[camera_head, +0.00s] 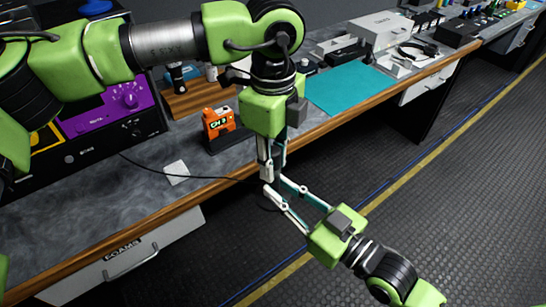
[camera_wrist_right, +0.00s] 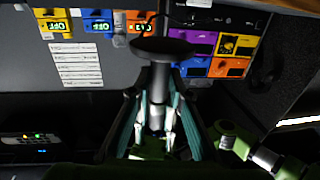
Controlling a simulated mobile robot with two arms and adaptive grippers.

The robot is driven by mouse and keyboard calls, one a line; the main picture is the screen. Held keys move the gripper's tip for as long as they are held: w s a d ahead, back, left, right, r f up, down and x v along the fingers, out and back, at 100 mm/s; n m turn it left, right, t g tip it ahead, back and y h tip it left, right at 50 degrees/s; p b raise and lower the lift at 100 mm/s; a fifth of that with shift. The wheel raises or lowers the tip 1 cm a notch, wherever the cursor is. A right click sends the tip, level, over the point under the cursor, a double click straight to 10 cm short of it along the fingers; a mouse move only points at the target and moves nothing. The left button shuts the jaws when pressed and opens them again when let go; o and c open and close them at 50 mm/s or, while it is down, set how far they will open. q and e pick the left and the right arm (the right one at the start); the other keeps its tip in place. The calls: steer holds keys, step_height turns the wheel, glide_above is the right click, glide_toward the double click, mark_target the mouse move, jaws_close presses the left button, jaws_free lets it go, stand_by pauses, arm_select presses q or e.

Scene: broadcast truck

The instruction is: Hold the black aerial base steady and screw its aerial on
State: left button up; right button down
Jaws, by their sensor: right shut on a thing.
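The black aerial base shows in the right wrist view as a dark round disc (camera_wrist_right: 162,47) with a grey cylindrical stem (camera_wrist_right: 159,78). My right gripper (camera_head: 272,190), coming from the lower right, is shut on the base and holds it in the air in front of the bench edge. My left gripper (camera_head: 270,172) points straight down, just above the right fingertips. Its pale fingers are close together around the line of the stem; I cannot tell whether they grip. I cannot make out the aerial, as the fingers hide that spot. A thin black cable (camera_head: 215,178) runs left from the base.
The bench (camera_head: 130,205) has a wooden front edge and a drawer marked FOAMS (camera_head: 130,262). The floor (camera_head: 440,190) at right is clear.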

arm_select(q)
jaws_close()
steer(key=m, duration=1)
steer(key=shift+m, duration=0.3)
steer(key=m, duration=1.1)
steer(key=shift+m, duration=0.4)
steer(key=m, duration=0.5)
steer(key=shift+w, duration=0.1)
steer(key=m, duration=1.6)
steer(key=shift+f+m, duration=0.1)
steer(key=shift+m, duration=0.2)
steer(key=o, duration=0.7)
jaws_free()
steer(key=shift+c, duration=0.2)
